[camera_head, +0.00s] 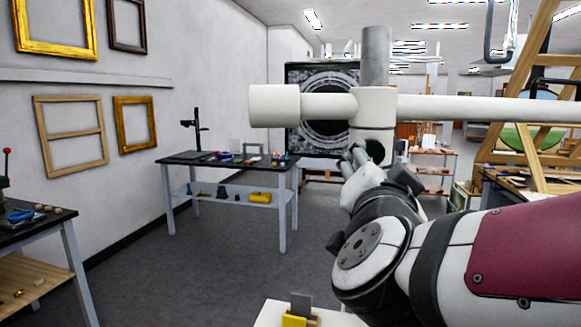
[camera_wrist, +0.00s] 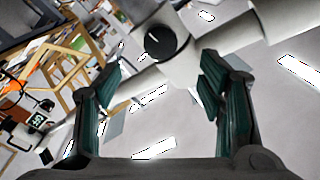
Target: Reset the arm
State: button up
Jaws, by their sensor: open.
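My gripper (camera_head: 359,152) is raised in the middle of the head view, partly hidden by my own wrist and close below a thick white pipe. In the wrist view my gripper (camera_wrist: 158,80) is open, its dark green finger pads wide apart with nothing between them. The wrist view faces up to the ceiling and its lights. The white pipe (camera_head: 460,108) also crosses the top of the wrist view (camera_wrist: 222,38), beyond the fingertips. I cannot tell whether the gripper touches it. My arm reaches in from the lower right.
A dark-topped table (camera_head: 227,160) with small items stands against the left wall. A workbench (camera_head: 30,222) is at the left edge. A wooden easel-like frame (camera_head: 530,150) stands at the right. A large dark ornate frame (camera_head: 300,90) stands behind the pipe. The grey floor left of centre is clear.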

jog(key=s+a+f+n+g+y, duration=0.5)
jog(key=f+n+g+y, duration=0.1)
jog(key=f+n+y, duration=0.3)
jog(key=s+d+f+n+g+h, duration=0.1)
jog(key=s+d+f+g, duration=0.2)
jog(key=s, duration=0.4)
jog(key=s+d+f+n+g+h, duration=0.1)
jog(key=s+d+f+g+h, duration=0.1)
jog(key=s+d+f+g, duration=0.2)
jog(key=s+d+f, duration=0.2)
jog(key=s, duration=0.2)
jog(key=shift+s+f+h, duration=0.15)
jog(key=shift+h, duration=0.15)
